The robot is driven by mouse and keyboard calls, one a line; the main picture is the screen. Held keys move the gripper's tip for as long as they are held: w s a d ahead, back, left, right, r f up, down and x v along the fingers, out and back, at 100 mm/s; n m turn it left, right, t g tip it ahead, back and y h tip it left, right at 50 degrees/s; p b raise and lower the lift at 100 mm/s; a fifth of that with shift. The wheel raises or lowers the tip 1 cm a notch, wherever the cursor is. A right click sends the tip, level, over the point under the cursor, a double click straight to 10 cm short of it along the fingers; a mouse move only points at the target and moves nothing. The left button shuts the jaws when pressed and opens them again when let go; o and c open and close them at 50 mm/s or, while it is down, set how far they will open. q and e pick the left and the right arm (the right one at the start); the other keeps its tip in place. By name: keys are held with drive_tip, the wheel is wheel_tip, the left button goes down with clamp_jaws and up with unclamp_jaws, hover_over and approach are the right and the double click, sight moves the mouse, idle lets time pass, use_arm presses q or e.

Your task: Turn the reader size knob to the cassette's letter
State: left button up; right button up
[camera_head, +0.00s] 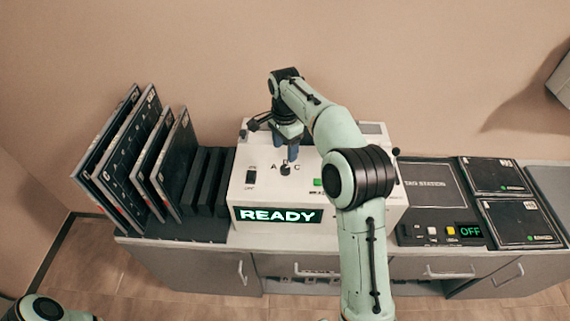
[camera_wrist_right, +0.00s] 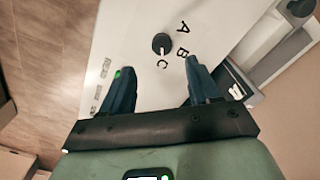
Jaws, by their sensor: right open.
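The reader (camera_head: 262,195) is a white box with a lit READY display. Its dark round knob (camera_head: 285,169) sits on the sloped top, with A to its left and C to its right in the head view. The knob (camera_wrist_right: 161,43) also shows in the right wrist view, with A, B and C beside it; I cannot tell surely which letter its mark points at. My right gripper (camera_head: 290,150) is open just above and behind the knob. In the wrist view its fingers (camera_wrist_right: 160,78) are apart, nothing between them, the knob beyond the tips. My left gripper is out of view.
A black switch (camera_head: 251,173) and a green button (camera_head: 318,183) flank the knob.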

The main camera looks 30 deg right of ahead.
sight(285, 168)
wheel_tip(285, 168, down, 9)
drive_tip(key=shift+w+d+r, duration=0.1)
drive_tip(key=shift+w+r, duration=0.05)
drive_tip(key=c, duration=1)
drive_tip(key=shift+c, duration=0.2)
